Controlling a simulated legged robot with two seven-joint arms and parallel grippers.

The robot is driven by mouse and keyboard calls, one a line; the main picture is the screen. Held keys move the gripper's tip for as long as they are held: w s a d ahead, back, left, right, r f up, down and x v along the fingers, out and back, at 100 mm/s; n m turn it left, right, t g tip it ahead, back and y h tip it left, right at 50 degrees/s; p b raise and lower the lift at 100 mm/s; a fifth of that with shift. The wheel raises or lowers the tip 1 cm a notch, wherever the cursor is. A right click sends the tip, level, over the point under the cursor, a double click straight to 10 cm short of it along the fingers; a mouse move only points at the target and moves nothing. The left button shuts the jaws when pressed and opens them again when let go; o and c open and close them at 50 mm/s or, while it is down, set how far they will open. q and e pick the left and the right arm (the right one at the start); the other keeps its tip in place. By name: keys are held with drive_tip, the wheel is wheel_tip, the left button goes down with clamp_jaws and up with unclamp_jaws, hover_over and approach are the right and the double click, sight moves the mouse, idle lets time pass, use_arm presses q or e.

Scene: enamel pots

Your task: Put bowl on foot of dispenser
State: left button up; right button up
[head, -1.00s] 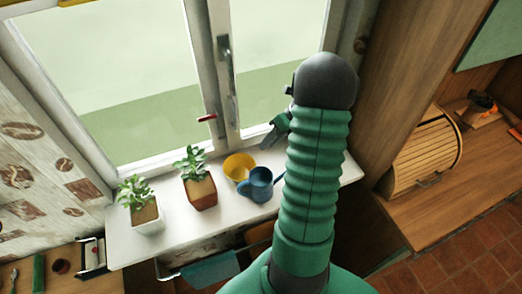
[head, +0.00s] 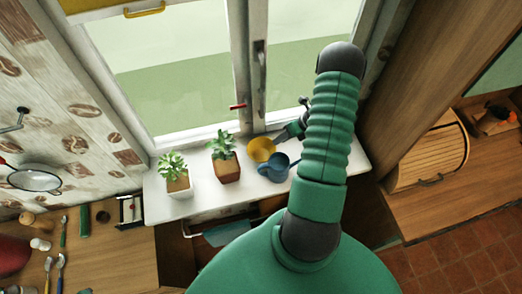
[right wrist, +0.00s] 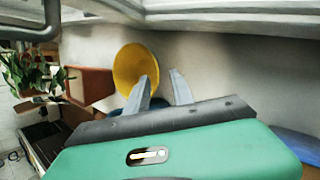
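A yellow bowl (head: 261,149) stands on the white windowsill, just behind a blue mug (head: 274,168). My right gripper (head: 284,136) is close to the bowl's right side in the head view. In the right wrist view its two fingers (right wrist: 163,76) are apart, with nothing visibly held. The left finger overlaps the edge of the yellow bowl (right wrist: 133,66) there. I cannot tell whether the rim lies between the fingers. The blue mug is mostly hidden behind the gripper in that view. I cannot make out a dispenser. My left gripper is out of view.
Two potted plants (head: 176,182) (head: 226,168) stand on the windowsill (head: 205,203) left of the bowl. The window (head: 190,60) rises behind it. A wooden counter (head: 110,255) with utensils is at lower left. A wooden roll-top box (head: 430,158) is at right.

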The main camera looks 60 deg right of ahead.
sight(271, 144)
drive_tip(key=w+f+p, duration=0.1)
drive_tip(key=w+a+f+p, duration=0.1)
drive_tip(key=shift+f+p, duration=0.1)
drive_tip(key=shift+p, duration=0.2)
drive_tip(key=shift+x, duration=1.2)
drive_tip(key=shift+d+f, duration=0.1)
drive_tip(key=shift+f, duration=0.1)
drive_tip(key=shift+r, duration=0.1)
clamp_jaws()
